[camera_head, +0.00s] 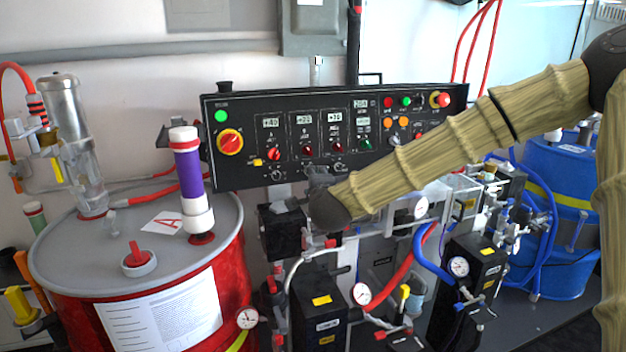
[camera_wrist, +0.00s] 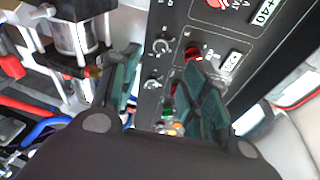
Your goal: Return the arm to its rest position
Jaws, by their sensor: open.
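My arm (camera_head: 450,145), in a ribbed tan cover, reaches in from the right in the head view, across the lower right of the black control panel (camera_head: 232,175). Its dark wrist end (camera_head: 330,208) is just below the panel, in front of the machine. The fingers are mostly hidden in the head view. In the wrist view my gripper (camera_wrist: 165,95) shows two dark green fingers spread apart, with nothing between them. The panel (camera_wrist: 215,45) with its knobs and displays lies beyond the fingers, tilted in the picture. I cannot tell the exact gap to it.
A red drum (camera_head: 235,265) with a grey lid stands at the left, with a purple and white pump (camera_head: 190,175) on it. Blue drums (camera_head: 560,180) stand at the right. Gauges, red and blue hoses (camera_head: 400,270) and black boxes crowd the space below my wrist.

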